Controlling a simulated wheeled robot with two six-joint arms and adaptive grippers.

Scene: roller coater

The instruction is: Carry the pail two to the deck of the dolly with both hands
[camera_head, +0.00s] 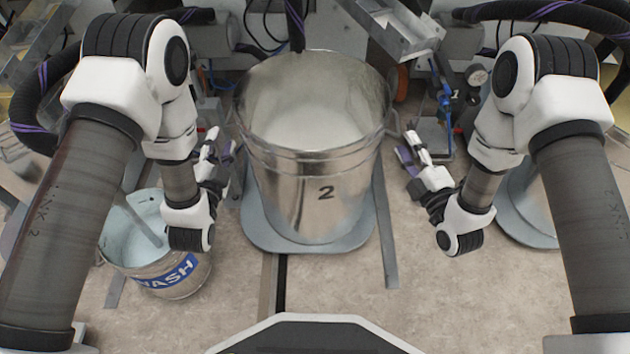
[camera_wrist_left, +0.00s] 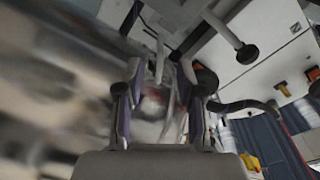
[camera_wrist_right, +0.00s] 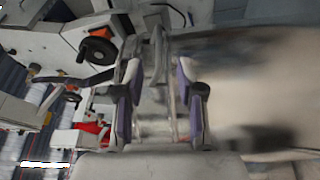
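Pail two (camera_head: 315,190) is a large shiny metal bucket marked "2", standing upright at the centre of the head view with pale contents inside. It stands on a grey-blue rounded plate (camera_head: 262,236); I cannot tell whether this plate is the dolly's deck. My left gripper (camera_head: 218,148) is beside the pail's left wall, its fingers apart; they also show spread in the left wrist view (camera_wrist_left: 158,90). My right gripper (camera_head: 411,152) is open to the right of the pail, with a visible gap to it; its spread fingers show in the right wrist view (camera_wrist_right: 160,90).
A pail lettered "WASH" (camera_head: 165,273) stands on the floor at left, below my left arm. Another grey-blue plate (camera_head: 520,215) is partly hidden behind my right arm. Machinery with a metal tray (camera_head: 395,28) and a gauge (camera_head: 476,75) lies behind. Floor at front right is clear.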

